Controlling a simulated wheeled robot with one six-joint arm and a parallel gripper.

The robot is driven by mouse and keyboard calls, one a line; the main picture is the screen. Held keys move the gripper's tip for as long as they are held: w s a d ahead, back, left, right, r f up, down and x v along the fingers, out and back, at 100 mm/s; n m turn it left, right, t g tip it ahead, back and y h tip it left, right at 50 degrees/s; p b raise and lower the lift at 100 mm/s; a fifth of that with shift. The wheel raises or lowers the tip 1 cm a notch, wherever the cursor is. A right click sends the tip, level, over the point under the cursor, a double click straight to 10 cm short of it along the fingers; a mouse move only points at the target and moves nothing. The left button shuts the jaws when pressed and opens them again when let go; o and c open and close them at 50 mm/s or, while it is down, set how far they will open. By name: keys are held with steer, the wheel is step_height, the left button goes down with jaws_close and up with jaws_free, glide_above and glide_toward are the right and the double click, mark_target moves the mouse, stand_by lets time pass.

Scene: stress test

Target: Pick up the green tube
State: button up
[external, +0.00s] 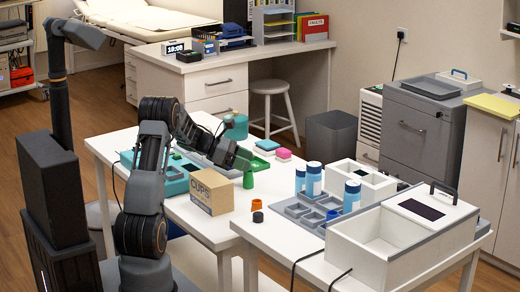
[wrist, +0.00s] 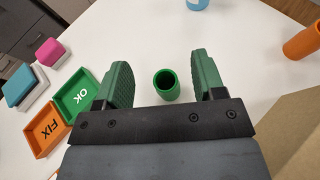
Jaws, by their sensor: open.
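The green tube (wrist: 167,92) stands upright on the white table, its open end facing up in the wrist view. It lies between the two green-padded fingers of my gripper (wrist: 162,66), with clear space on both sides. My gripper is open and empty. In the external view the green tube (external: 248,181) stands just below my gripper (external: 258,162), behind the cardboard box. Whether the fingertips are level with the tube or above it is hard to tell.
The cardboard CUPS box (external: 211,192) stands close by, with an orange cup (external: 256,205) to its right. A green OK tray (wrist: 80,98) and an orange FIX tray (wrist: 46,130) lie left in the wrist view. Blue bottles (external: 313,180) stand on the right table.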

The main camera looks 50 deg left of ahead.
mark_target(252, 174)
steer(key=shift+f, duration=0.5)
step_height(252, 174, down, 3)
steer(key=shift+w+d+f, duration=0.1)
steer(key=shift+w+d, duration=0.05)
steer(key=x, duration=0.2)
steer(key=shift+w+d, duration=0.2)
steer(key=shift+d, duration=0.05)
steer(key=c, duration=1)
